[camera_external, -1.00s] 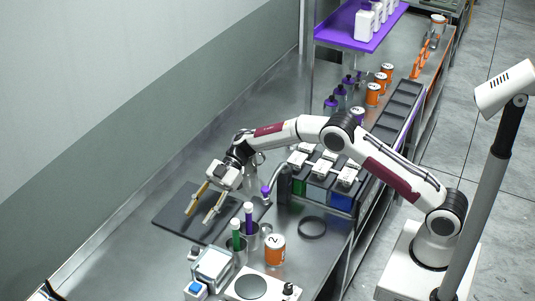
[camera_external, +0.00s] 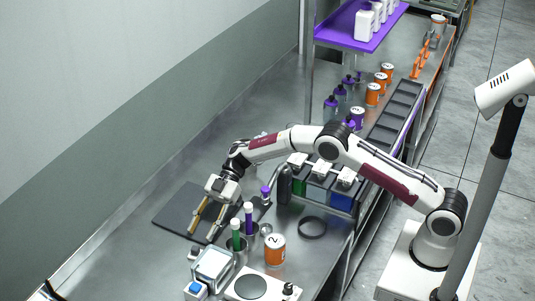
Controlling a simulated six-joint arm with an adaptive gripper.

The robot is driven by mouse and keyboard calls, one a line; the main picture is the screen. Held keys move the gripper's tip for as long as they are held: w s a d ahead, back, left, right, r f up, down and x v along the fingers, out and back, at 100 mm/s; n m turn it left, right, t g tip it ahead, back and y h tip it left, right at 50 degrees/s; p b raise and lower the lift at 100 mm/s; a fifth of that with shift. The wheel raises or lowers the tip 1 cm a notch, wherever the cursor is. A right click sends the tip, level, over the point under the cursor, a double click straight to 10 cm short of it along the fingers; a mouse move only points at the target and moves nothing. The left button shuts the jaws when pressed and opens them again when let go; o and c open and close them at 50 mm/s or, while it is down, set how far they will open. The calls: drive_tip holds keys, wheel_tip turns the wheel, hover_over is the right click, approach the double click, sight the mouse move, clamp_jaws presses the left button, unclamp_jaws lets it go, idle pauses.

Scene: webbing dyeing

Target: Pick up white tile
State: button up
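My gripper (camera_external: 201,236) is open, with its two fingers spread and pointing down toward the front edge of the dark mat (camera_external: 172,213). I see nothing between the fingers. I cannot make out a white tile for certain. A white-topped square item (camera_external: 213,266) stands on the bench in front of the mat, and I cannot tell whether it is a tile or a device. A small pale item (camera_external: 194,254) sits just below the fingertips, too small to identify.
An orange can (camera_external: 275,249) and a black ring (camera_external: 312,228) are further right. A hotplate (camera_external: 251,287) is in front. The bench behind the mat is clear.

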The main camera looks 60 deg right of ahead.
sight(200, 241)
drive_tip(key=shift+a+f, duration=0.1)
drive_tip(key=shift+a, duration=0.05)
drive_tip(key=shift+s+x, duration=0.2)
drive_tip(key=shift+x, duration=0.75)
drive_tip(key=shift+s+x, duration=0.2)
drive_tip(key=shift+x, duration=0.75)
drive_tip(key=shift+a+f, duration=0.4)
drive_tip(key=shift+a, duration=0.1)
clamp_jaws()
